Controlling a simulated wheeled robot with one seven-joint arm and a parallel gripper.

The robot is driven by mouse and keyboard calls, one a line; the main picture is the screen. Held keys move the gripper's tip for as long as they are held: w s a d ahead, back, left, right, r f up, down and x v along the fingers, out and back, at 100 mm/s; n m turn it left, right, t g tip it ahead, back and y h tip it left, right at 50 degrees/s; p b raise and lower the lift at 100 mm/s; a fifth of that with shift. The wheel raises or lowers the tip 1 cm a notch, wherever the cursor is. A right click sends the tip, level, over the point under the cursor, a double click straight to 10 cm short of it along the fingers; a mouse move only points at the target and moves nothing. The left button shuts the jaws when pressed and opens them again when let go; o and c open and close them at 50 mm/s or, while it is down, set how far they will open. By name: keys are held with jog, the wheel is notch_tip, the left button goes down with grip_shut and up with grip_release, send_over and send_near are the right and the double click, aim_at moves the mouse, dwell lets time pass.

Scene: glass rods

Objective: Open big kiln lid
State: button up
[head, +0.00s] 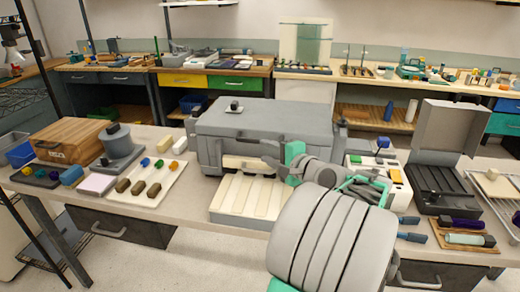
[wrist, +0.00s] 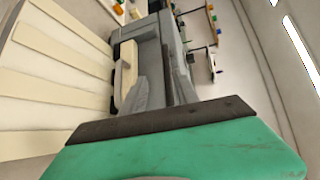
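The big kiln (head: 210,155) is a grey box at the middle of the table. Its lid (head: 290,118) lies shut on top. A pale wooden handle bar (head: 240,163) runs along the kiln's front; a pale wooden bar also shows in the wrist view (wrist: 126,75). My gripper (head: 270,155), with grey fingers and green parts, is at the kiln's front, close to the right end of the bar. Contact and the finger gap are not clear. The wrist view shows its dark and green body along the bottom, with the grey kiln (wrist: 180,70) beyond.
A small dark object (head: 234,106) sits on the lid. A cream slatted board (head: 245,197) lies in front of the kiln. A tray of coloured pieces (head: 150,183) is at left. A white box (head: 390,175) and an open grey case (head: 440,175) stand at right.

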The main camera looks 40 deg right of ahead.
jog(key=shift+m+h, duration=0.3)
jog(key=shift+m, duration=0.2)
jog(key=w, duration=0.2)
jog(key=w+d, duration=0.1)
jog(key=w, duration=0.1)
jog(key=w+d, duration=0.1)
jog(key=w, duration=0.1)
jog(key=shift+w+d+f+p, duration=0.15)
jog(key=shift+w+d+p, duration=0.15)
jog(key=shift+p, duration=0.1)
grip_shut()
dwell(0.6)
